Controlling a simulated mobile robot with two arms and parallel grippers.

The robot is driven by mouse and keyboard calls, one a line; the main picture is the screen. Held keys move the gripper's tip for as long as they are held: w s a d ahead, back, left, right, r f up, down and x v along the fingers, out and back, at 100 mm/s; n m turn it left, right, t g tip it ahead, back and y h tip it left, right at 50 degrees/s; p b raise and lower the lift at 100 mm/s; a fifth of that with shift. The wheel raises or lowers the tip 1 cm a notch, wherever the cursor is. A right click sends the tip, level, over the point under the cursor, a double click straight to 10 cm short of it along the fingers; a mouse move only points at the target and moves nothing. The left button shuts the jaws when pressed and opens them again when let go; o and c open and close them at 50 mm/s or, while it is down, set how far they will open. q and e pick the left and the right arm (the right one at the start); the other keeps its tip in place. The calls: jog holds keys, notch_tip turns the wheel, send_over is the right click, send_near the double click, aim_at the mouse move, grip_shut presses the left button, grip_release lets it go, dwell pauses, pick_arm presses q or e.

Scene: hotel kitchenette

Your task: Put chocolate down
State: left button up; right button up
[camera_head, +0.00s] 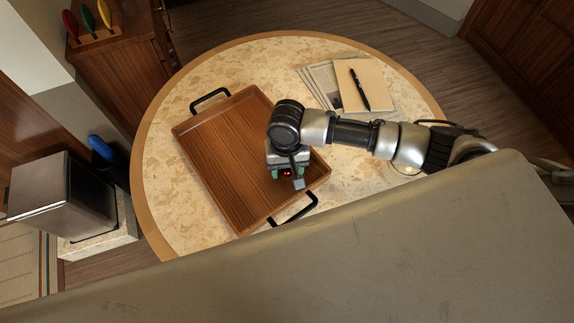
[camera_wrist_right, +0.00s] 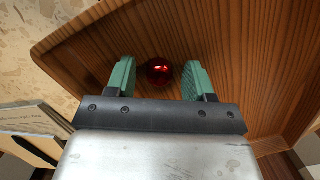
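The chocolate is a small shiny red ball (camera_wrist_right: 159,71) in the right wrist view, against the wooden tray floor. In the head view only a bit of its red (camera_head: 286,173) shows beneath my right gripper (camera_head: 287,178). The right gripper's green fingers (camera_wrist_right: 159,80) stand on either side of the ball, with a visible gap on each side, so it is open. The brown wooden tray (camera_head: 222,143) with black handles lies on the round table, and the gripper is over its right part. My left gripper is not in view.
The round stone-topped table (camera_head: 165,190) also holds a notebook (camera_head: 374,84) with a black pen and some papers at the back right. The tray's left part is empty. A metal bin-like box (camera_head: 62,195) stands off the table at left.

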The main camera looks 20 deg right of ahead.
jog(key=shift+r, duration=0.1)
notch_tip(320, 180, up, 12)
jog(key=w, duration=0.1)
jog(key=shift+w+d, duration=0.2)
dwell(0.5)
